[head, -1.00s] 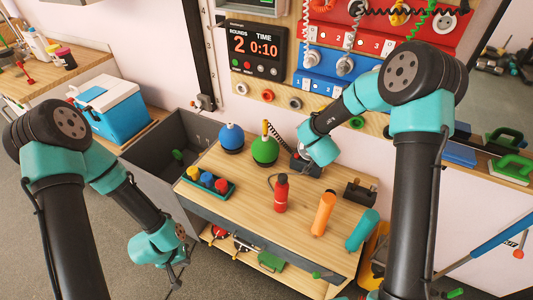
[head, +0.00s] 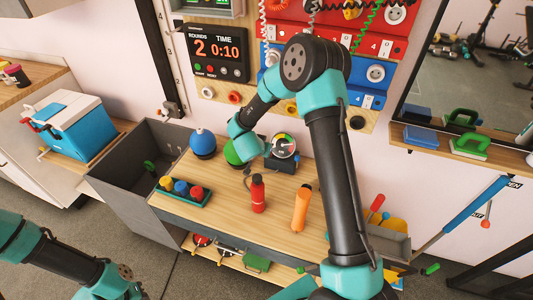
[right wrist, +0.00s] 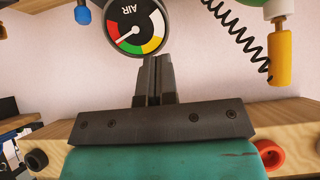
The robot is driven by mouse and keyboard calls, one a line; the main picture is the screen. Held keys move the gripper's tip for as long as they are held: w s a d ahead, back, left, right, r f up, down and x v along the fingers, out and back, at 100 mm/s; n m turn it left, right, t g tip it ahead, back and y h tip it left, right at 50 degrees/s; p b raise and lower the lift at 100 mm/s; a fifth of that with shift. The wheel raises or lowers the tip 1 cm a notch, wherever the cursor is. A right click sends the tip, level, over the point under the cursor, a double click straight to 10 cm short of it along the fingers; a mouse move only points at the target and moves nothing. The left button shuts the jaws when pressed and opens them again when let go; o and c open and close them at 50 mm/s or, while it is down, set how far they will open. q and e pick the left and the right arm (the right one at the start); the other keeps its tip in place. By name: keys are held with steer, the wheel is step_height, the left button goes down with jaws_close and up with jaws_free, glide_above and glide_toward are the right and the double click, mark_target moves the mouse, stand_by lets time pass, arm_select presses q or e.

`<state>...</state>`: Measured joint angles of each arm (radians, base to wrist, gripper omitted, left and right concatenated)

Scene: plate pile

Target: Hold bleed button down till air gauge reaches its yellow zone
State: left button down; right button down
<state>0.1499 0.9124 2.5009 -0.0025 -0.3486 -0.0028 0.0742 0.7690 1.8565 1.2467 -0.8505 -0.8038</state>
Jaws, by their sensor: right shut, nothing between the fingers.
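The air gauge (head: 284,145) stands at the back of the wooden bench on a dark base (head: 281,164). I cannot make out the bleed button. My left gripper is out of frame.
A green ball (head: 233,154) and a blue ball (head: 203,143) stand left of the gauge. A tray of coloured pegs (head: 182,194) is at the left.

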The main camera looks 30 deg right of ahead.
glide_above(269, 159)
step_height(269, 159, down, 7)
step_height(269, 159, down, 3)
steer(key=shift+w+f, duration=0.1)
steer(key=shift+f, duration=0.35)
steer(key=shift+f, duration=0.1)
steer(key=shift+s+a+f, duration=0.1)
steer(key=shift+s+f, duration=0.1)
steer(key=shift+f, duration=0.8)
stand_by(3.8)
steer(key=shift+r, duration=0.1)
steer(key=shift+s+a+r, duration=0.3)
steer(key=shift+a+r, duration=0.1)
steer(key=w+v, duration=0.1)
steer(key=v, duration=0.6)
steer(key=shift+s+r, duration=0.15)
steer(key=shift+r, duration=0.4)
